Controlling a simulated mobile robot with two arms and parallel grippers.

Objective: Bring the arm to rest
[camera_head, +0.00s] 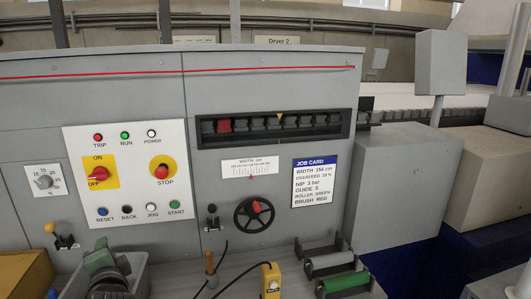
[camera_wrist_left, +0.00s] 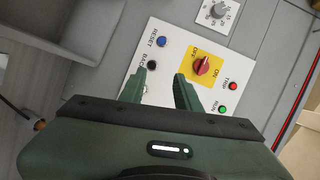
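My left gripper (camera_head: 101,248) is at the lower left of the head view, in front of the control panel and over the grey bin. In the left wrist view my left gripper (camera_wrist_left: 160,82) has two green fingers spread apart with nothing between them. Beyond them is the white control panel (camera_head: 128,195), which appears turned in the wrist view (camera_wrist_left: 190,45). The red OFF/ON switch (camera_wrist_left: 201,66) lies just beyond one finger; I cannot tell the exact gap. My right gripper is not in view.
A grey bin (camera_head: 138,271) stands below the panel. A black handwheel (camera_head: 254,214), a small lever (camera_head: 212,216), a wooden-handled tool (camera_head: 210,267), a yellow device (camera_head: 271,279) with a cable and rollers (camera_head: 345,283) are to the right. A yellow box (camera_head: 25,273) is at far left.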

